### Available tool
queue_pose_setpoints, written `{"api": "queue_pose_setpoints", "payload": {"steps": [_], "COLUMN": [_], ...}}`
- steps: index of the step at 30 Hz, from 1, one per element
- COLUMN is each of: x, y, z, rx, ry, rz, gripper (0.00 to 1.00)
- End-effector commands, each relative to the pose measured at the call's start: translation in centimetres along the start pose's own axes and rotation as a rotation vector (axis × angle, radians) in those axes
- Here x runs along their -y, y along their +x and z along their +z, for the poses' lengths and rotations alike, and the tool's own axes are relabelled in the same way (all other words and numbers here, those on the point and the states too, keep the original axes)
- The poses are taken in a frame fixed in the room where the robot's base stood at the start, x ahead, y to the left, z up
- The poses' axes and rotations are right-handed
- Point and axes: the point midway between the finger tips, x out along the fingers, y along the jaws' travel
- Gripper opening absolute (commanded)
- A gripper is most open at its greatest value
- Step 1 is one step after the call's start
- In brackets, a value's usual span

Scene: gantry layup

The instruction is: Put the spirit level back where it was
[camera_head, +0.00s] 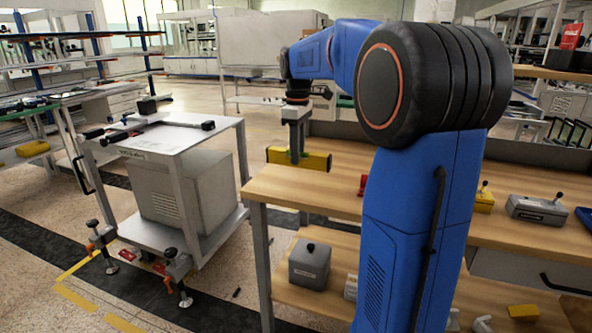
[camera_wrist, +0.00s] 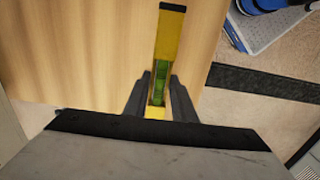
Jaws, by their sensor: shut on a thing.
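The spirit level (camera_head: 314,161) is a short yellow bar with dark ends. It is in my gripper (camera_head: 297,158) at the left end of the wooden bench (camera_head: 340,203). In the wrist view my gripper (camera_wrist: 159,97) is shut on the spirit level (camera_wrist: 166,42), around its green vial. The level extends away from the fingers over the wood-topped bench (camera_wrist: 85,50), near its edge. I cannot tell whether the level touches the bench top. Its near end is hidden by my gripper body in the wrist view.
A grey wheeled cart (camera_head: 172,140) stands left of the bench, with floor between. A red object (camera_head: 363,185) is on the bench right of the level. A grey block with a knob (camera_head: 309,264) sits on the lower shelf. A grey device (camera_head: 538,209) stands farther right.

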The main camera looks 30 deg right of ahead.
Motion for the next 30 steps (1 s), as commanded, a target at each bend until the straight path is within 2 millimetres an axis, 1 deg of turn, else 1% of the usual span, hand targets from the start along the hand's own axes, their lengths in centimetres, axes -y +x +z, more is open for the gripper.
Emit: {"api": "queue_pose_setpoints", "payload": {"steps": [1,3,8,15,18,27,28,30], "x": [0.0,0.0,0.0,0.0,0.0,0.0,0.0,0.0], "y": [0.7,1.2,2.1,5.0,5.4,5.6,5.6,5.6], "z": [0.0,0.0,0.0,0.0,0.0,0.0,0.0,0.0], "rx": [0.000,0.000,0.000,0.000,0.000,0.000,0.000,0.000], "ry": [0.000,0.000,0.000,0.000,0.000,0.000,0.000,0.000], "rz": [-0.001,0.000,0.000,0.000,0.000,0.000,0.000,0.000], "gripper": [0.00,0.00,0.00,0.00,0.00,0.00,0.29,0.43]}}
